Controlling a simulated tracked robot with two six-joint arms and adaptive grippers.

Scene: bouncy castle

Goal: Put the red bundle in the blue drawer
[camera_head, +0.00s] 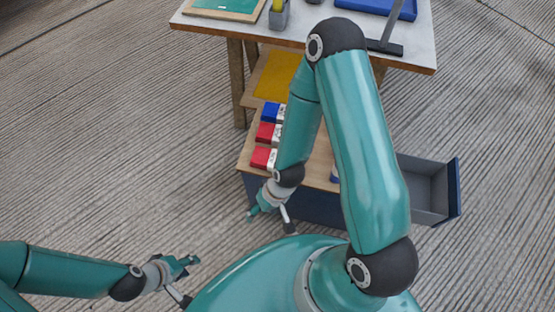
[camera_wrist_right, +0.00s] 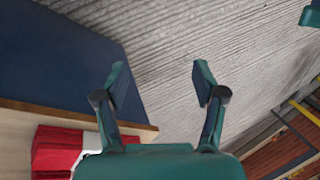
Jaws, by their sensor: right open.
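Two red bundles with white bands lie on the wooden top of a low blue cabinet, a nearer one (camera_head: 262,157) and a farther one (camera_head: 265,132). A red bundle (camera_wrist_right: 55,148) also shows at the lower left of the right wrist view. The blue drawer (camera_head: 456,190) stands pulled out on the cabinet's right; its visible grey inside is empty, and my right arm hides part of it. My right gripper (camera_head: 270,222) is open and empty, just off the cabinet's near edge, below the nearer red bundle in the picture. My left gripper (camera_head: 190,280) is open and empty over the floor, lower left.
A blue bundle (camera_head: 271,112) lies behind the red ones. A yellow sheet (camera_head: 275,78) is on a shelf behind. A workbench (camera_head: 420,55) with a blue tray (camera_head: 375,5) stands at the back. The ribbed floor (camera_head: 120,150) on the left is clear.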

